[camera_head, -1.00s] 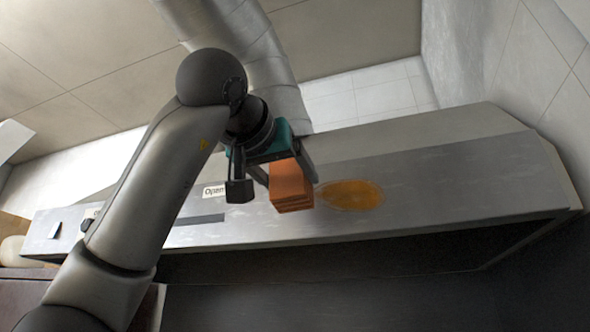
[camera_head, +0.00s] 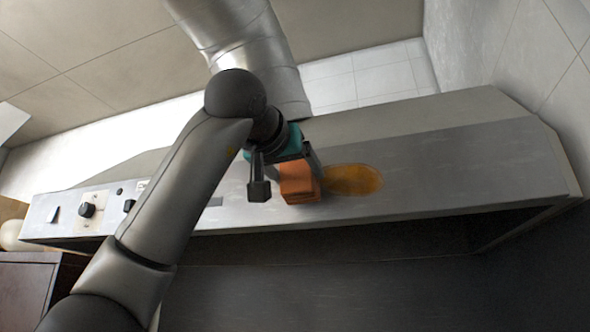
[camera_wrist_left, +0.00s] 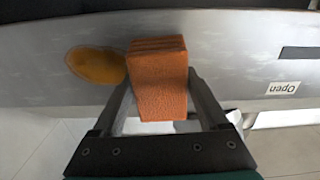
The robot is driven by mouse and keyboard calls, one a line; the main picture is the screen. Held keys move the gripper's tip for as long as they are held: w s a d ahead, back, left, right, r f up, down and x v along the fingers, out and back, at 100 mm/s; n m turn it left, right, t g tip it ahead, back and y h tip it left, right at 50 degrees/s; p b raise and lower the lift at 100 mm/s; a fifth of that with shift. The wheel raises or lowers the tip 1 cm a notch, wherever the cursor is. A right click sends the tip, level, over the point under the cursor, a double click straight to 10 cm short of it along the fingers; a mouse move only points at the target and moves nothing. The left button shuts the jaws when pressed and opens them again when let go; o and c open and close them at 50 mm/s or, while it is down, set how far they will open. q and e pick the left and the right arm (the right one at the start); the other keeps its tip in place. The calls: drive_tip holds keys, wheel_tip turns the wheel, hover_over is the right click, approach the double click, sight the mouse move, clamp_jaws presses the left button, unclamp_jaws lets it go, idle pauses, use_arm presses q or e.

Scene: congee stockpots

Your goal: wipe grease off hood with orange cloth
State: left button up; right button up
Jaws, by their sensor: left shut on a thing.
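The orange cloth (camera_head: 299,183) is a folded block held in my left gripper (camera_head: 290,176), which is shut on it. The cloth is in front of the grey metal hood (camera_head: 450,172), just left of an orange-brown grease patch (camera_head: 354,179). In the left wrist view the cloth (camera_wrist_left: 158,80) sits between the two fingers (camera_wrist_left: 160,100), and the grease patch (camera_wrist_left: 95,66) lies beside it at left. The cloth's edge is at the patch's near edge; I cannot tell whether it touches the hood. My right gripper is not in view.
A control knob (camera_head: 87,210) and small switches are at the hood's left end. A round metal duct (camera_head: 262,70) rises behind it. A tiled wall (camera_head: 480,60) closes the right side. The hood face right of the patch is clear.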

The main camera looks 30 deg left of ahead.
sight(352, 178)
use_arm(q)
drive_tip(key=shift+p+x, duration=0.7)
drive_tip(key=shift+x, duration=0.25)
idle(0.5)
drive_tip(key=shift+d, duration=0.1)
